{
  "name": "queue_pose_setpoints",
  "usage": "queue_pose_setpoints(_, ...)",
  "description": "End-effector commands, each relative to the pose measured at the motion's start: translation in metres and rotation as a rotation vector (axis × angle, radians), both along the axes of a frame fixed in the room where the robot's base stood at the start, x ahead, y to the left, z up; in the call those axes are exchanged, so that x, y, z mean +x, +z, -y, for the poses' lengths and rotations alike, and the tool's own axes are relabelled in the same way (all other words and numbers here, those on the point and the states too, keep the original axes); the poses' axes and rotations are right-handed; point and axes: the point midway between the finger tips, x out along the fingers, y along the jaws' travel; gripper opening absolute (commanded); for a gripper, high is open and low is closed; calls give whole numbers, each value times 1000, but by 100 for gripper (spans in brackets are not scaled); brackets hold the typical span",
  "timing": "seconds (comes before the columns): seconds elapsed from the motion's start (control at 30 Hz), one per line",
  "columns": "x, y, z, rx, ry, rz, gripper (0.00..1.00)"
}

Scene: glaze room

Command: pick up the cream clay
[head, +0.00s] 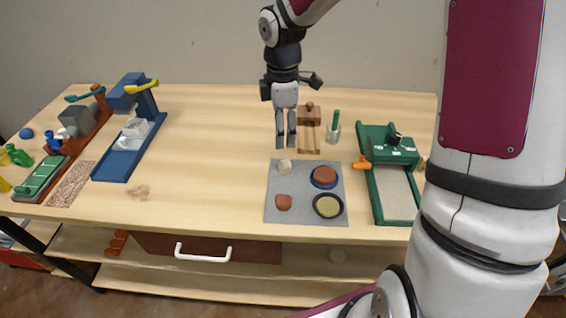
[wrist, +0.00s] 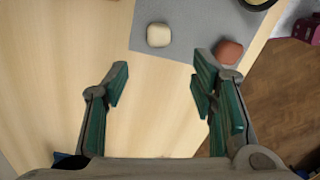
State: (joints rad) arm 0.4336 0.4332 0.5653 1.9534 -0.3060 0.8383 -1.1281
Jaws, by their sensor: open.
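The cream clay (head: 285,167) is a small pale lump on the upper left part of the grey mat (head: 277,213). In the wrist view the cream clay (wrist: 158,35) lies near the mat's edge, ahead of the fingers and apart from them. My gripper (head: 286,143) points down above the table, a little behind the cream clay in the head view. In the wrist view my gripper (wrist: 160,88) has its two green-padded fingers spread wide with nothing between them. A reddish-brown clay lump (head: 283,202) sits on the same mat, and it shows beside the right finger in the wrist view (wrist: 229,52).
The mat also bears a red-brown disc on blue (head: 324,176) and a dark bowl with yellowish content (head: 328,205). Behind stand a wooden block piece (head: 309,138) and a cup with a green tool (head: 333,132). A green press (head: 391,170) stands right. The table's left-middle is mostly clear.

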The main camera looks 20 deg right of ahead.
Motion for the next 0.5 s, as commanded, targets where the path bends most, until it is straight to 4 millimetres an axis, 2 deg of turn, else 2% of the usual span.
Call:
queue_pose_setpoints(0.1,-1,-25,-1,1,2,-7,52)
queue_pose_setpoints(0.23,-2,-49,-1,1,1,-6,52)
queue_pose_setpoints(0.4,-1,-67,0,-1,-1,-3,52)
queue_pose_setpoints(0.5,-1,-72,0,-1,-2,-1,52)
